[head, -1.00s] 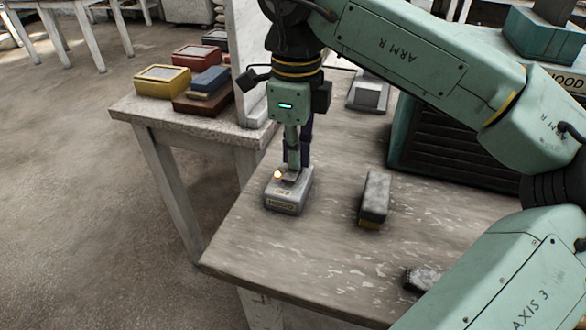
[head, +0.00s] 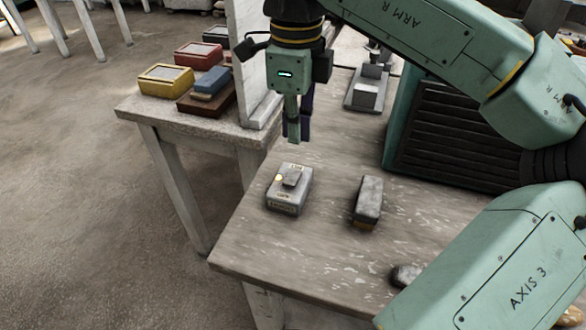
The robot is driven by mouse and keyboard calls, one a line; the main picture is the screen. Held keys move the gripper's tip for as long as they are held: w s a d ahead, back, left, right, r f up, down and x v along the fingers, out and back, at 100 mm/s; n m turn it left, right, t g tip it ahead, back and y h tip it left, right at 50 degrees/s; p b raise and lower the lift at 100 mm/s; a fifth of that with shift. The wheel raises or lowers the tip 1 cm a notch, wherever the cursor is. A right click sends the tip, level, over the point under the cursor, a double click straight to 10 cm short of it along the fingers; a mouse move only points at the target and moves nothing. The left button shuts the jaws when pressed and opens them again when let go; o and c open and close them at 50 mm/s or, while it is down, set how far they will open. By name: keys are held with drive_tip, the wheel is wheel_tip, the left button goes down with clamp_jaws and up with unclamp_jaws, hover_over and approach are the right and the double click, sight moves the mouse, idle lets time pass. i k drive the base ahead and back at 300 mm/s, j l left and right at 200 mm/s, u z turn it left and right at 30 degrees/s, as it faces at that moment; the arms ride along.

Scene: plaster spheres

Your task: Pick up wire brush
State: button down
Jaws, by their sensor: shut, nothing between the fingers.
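My gripper (head: 298,136) is shut and empty, pointing down above the far side of a grey switch box (head: 289,201), clear of it. No thing in view is plainly a wire brush. A grey, rough-topped block with a yellowish-brown lower edge (head: 368,199) lies on the table right of the switch box; I cannot tell if it is the brush. A small grey, rough thing (head: 404,275) lies near the table's front edge, partly hidden by my arm; it may be the brush.
The worn wooden table (head: 300,250) is clear at its front left. A green louvred box (head: 450,135) stands at the back right. A grey device (head: 367,92) lies behind my gripper. A side table holds a yellow box (head: 165,80) and other boxes beside a white panel (head: 255,60).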

sight(368, 206)
drive_tip(key=k, duration=1)
